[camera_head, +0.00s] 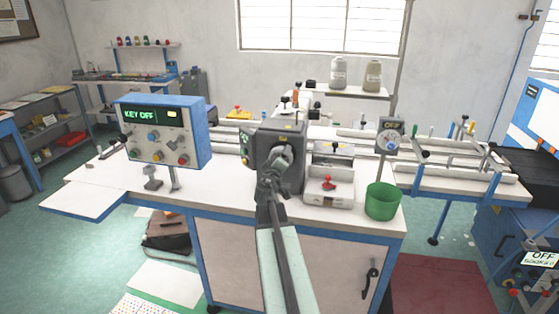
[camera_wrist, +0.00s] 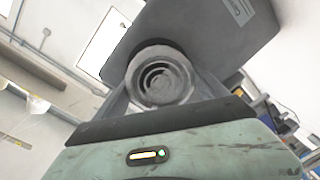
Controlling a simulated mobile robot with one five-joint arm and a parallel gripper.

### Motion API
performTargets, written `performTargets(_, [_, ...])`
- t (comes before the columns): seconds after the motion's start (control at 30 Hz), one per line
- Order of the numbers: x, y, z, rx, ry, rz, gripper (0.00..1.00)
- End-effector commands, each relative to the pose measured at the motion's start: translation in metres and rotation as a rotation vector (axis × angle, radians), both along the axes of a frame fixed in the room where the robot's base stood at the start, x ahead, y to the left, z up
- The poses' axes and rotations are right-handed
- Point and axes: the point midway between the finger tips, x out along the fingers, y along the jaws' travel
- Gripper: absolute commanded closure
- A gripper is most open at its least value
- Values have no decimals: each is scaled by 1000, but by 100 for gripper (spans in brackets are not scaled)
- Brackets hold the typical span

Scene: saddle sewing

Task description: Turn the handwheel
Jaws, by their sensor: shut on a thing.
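The handwheel (camera_head: 287,154) is a round dark grey part on the front face of the dark machine housing (camera_head: 263,142). In the wrist view the handwheel (camera_wrist: 158,78) shows as stepped grey rings below the tilted housing (camera_wrist: 222,32). My gripper (camera_head: 274,172) reaches it from the front and hides part of it. In the wrist view the jaws of my gripper (camera_wrist: 160,92) lie on both sides of the wheel and are shut on it. The exact contact spots are hidden.
A control box (camera_head: 163,132) reading "KEY OFF" stands left on the white bench (camera_head: 215,185). A small unit with a red knob (camera_head: 328,183) sits right of the housing.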

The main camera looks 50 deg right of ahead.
Motion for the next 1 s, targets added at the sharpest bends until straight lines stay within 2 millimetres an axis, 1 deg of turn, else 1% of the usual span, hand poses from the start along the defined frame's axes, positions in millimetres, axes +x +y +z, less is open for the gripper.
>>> performTargets(0.3, [-2, 0, -1, 141, -225, -3, 58])
performTargets(0.5, [-2, 0, 0, 203, -324, -1, 58])
performTargets(0.7, [-2, -1, 0, 240, -384, 0, 58])
performTargets(1.0, [-2, -1, 1, 257, -412, 0, 58])
